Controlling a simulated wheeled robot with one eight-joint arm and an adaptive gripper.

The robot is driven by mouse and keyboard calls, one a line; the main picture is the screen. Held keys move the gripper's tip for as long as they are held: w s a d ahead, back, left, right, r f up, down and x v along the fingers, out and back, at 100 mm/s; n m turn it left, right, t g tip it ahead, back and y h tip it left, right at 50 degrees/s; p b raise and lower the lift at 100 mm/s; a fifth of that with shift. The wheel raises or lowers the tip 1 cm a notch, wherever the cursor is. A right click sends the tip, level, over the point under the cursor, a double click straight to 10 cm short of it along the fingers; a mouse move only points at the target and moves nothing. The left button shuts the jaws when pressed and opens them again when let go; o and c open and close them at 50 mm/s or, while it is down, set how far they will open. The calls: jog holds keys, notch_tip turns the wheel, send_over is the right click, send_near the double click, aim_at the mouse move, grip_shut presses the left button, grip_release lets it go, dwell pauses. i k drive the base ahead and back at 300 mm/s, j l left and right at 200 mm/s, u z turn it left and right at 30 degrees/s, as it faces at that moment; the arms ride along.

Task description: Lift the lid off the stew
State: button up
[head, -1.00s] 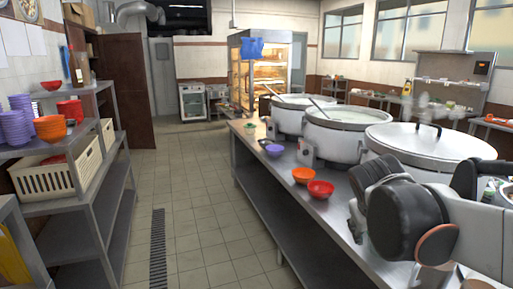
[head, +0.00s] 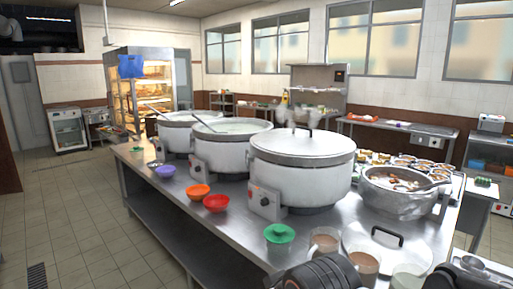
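A large white pot (head: 300,180) stands on the steel counter with a pale lid (head: 300,146) on it. The lid has a dark arched handle (head: 303,127), and steam rises near it. To its right, a smaller metal pot (head: 405,204) is uncovered and holds a brown stew with pieces in it (head: 395,180) and a ladle. A second, flat round lid (head: 365,243) with a black handle (head: 387,236) lies on the counter in front of that pot. Dark parts of my arm show at the bottom edge; my gripper's fingers do not show.
Two more white pots (head: 232,150) stand uncovered to the left with ladles. Orange, red, purple and green bowls (head: 216,203) line the counter's front. Cups of milky drink (head: 364,264) stand beside the flat lid. Filled small bowls sit behind the stew pot. The floor at left is clear.

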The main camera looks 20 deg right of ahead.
aim_at(297, 140)
jog(key=i+z, duration=0.15)
jog(key=z, duration=0.25)
jog(key=i+z, duration=0.15)
jog(key=z, duration=0.25)
